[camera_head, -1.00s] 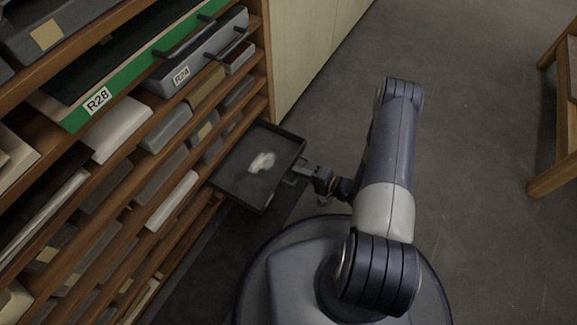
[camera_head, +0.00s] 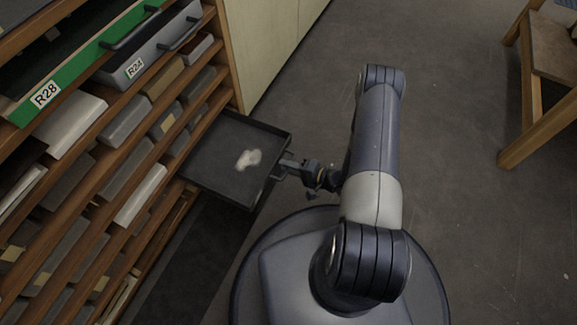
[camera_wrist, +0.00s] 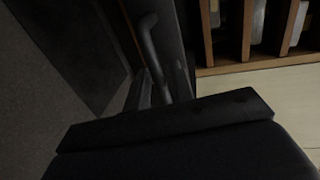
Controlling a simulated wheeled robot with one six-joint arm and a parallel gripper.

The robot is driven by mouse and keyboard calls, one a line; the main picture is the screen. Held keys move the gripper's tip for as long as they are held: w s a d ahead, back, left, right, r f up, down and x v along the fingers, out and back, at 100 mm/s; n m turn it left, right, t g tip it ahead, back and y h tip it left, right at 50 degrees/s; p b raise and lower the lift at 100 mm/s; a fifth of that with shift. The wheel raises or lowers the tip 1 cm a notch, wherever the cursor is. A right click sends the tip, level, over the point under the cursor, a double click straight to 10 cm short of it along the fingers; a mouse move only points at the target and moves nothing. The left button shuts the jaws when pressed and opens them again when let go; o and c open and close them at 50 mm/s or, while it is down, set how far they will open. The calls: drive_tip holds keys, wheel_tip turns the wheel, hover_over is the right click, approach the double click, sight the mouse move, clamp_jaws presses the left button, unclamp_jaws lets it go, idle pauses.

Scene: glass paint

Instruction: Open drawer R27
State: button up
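A dark, shallow drawer (camera_head: 215,168) stands pulled well out of the wooden rack, low down, with a small whitish lump (camera_head: 248,159) inside. Its front label does not show, so I cannot read whether it is R27. My gripper (camera_head: 283,170) is at the drawer's front, closed around its handle. In the wrist view the dark curved handle (camera_wrist: 150,45) runs down to between the fingers of my gripper (camera_wrist: 163,90). The fingertips are dark and partly hidden there.
Above and left, the rack (camera_head: 224,58) holds a green-fronted drawer labelled R28 (camera_head: 78,68), a grey drawer labelled R24 (camera_head: 150,50), and several boxes. A pale cabinet (camera_head: 270,45) stands behind. The floor between is clear.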

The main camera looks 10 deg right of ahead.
drive_tip(key=shift+o, duration=0.3)
drive_tip(key=shift+d, duration=0.1)
drive_tip(key=shift+s+d+r, duration=0.15)
drive_tip(key=shift+d, duration=0.05)
drive_tip(key=p+v, duration=0.3)
drive_tip(key=v, duration=0.7)
idle(0.3)
drive_tip(key=b+x, duration=0.3)
drive_tip(key=x, duration=0.8)
drive_tip(key=shift+a, duration=0.15)
